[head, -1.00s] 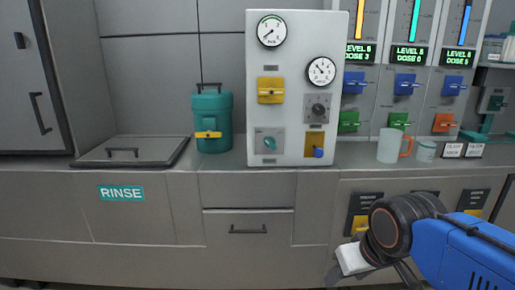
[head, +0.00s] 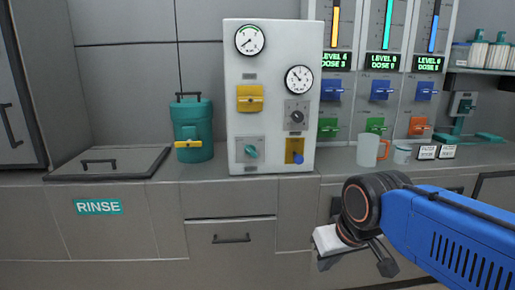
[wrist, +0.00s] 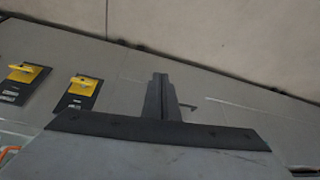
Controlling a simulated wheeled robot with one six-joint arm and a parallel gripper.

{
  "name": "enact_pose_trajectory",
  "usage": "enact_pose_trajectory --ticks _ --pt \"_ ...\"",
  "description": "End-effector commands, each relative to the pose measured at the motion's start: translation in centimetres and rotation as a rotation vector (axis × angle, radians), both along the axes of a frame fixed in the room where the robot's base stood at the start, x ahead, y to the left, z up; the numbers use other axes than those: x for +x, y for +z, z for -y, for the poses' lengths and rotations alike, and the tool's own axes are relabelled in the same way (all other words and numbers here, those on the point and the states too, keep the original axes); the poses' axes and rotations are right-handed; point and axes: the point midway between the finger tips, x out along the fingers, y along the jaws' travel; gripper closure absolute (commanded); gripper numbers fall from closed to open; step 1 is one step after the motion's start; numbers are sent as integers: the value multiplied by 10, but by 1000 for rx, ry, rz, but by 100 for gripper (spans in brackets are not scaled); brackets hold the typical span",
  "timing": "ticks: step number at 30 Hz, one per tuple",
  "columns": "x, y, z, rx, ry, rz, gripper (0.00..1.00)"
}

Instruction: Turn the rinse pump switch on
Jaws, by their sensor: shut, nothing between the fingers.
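A pale control panel (head: 270,130) stands upright on the counter. It carries a yellow switch (head: 250,98), a black knob (head: 297,116), a teal knob (head: 251,151) and a blue lever on a yellow plate (head: 294,151). Their labels are too small to read, so I cannot tell which is the rinse pump switch. My gripper hangs in front of the counter, low and to the right of the panel, apart from it. In the wrist view my gripper (wrist: 161,82) is shut and empty, with bare cabinet front beyond it.
A RINSE sign (head: 99,207) marks the cabinet below a lidded basin (head: 108,163). A teal canister (head: 193,128) stands left of the panel. A mug (head: 369,150) and several dosing levers are to the right. Two yellow handles (wrist: 84,86) show in the wrist view.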

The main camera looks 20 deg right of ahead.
Motion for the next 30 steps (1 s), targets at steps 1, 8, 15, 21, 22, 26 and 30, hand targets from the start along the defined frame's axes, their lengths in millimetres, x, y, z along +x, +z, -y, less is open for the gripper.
enact_pose_trajectory --ticks 1,8,15,21,22,26,30 --pt "12 13 0 6 -5 -2 100" --pt "67 70 -3 43 -26 -13 100" --pt "126 124 -3 82 -44 -24 100" --pt "176 162 -3 114 -56 -33 100" --pt "184 168 -3 118 -57 -33 100" --pt "217 190 -1 139 -63 -38 100" --pt "253 211 0 163 -67 -45 100"
